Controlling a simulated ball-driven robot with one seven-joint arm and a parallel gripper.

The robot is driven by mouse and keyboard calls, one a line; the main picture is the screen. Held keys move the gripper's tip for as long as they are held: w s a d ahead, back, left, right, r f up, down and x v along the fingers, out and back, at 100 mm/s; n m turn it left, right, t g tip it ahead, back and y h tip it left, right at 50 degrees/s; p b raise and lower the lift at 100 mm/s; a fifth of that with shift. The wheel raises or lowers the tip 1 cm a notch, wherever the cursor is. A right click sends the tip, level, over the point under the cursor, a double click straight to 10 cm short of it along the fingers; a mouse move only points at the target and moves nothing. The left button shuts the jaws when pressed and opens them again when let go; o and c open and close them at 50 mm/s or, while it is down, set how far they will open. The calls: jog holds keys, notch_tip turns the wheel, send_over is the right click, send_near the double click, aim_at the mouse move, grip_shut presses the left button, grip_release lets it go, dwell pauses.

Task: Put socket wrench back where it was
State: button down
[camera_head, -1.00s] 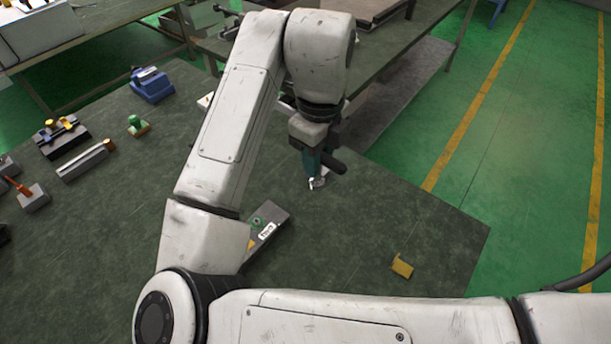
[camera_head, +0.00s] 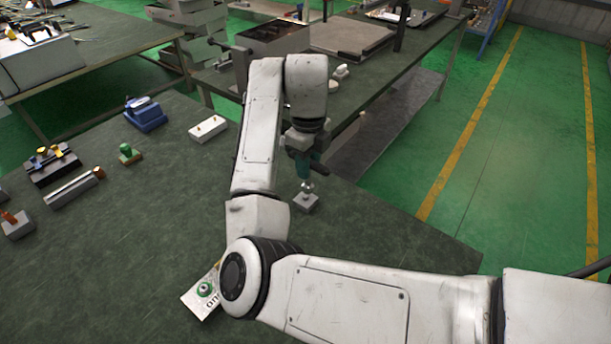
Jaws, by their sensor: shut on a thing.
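My gripper (camera_head: 303,163) hangs pointing down near the far edge of the green-topped table, at the picture's centre. It is shut on the socket wrench, of which mainly a small silver end (camera_head: 307,186) shows below the fingers. The rest of the wrench is hidden by the gripper, and its jaws are too small to see well. A small grey block (camera_head: 306,204) lies directly below the silver end. Whether the wrench touches or sits in this block I cannot tell.
A labelled plate with a green ring (camera_head: 200,293) lies partly behind my arm. A white block (camera_head: 208,129), a green-knobbed piece (camera_head: 129,154), a blue vise-like piece (camera_head: 145,114) and a long grey holder (camera_head: 75,187) stand left. The table right of the gripper looks clear.

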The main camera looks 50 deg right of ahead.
jog(key=shift+w+d+f, duration=0.35)
jog(key=shift+w+f, duration=0.15)
jog(key=shift+f, duration=0.25)
jog(key=shift+w+d+f+b, duration=0.15)
jog(key=shift+w+f+b, duration=0.15)
jog(key=shift+f, duration=0.2)
jog(key=shift+f+p, duration=0.35)
jog(key=shift+f, duration=1)
jog(key=shift+f, duration=0.15)
jog(key=c, duration=0.8)
grip_release()
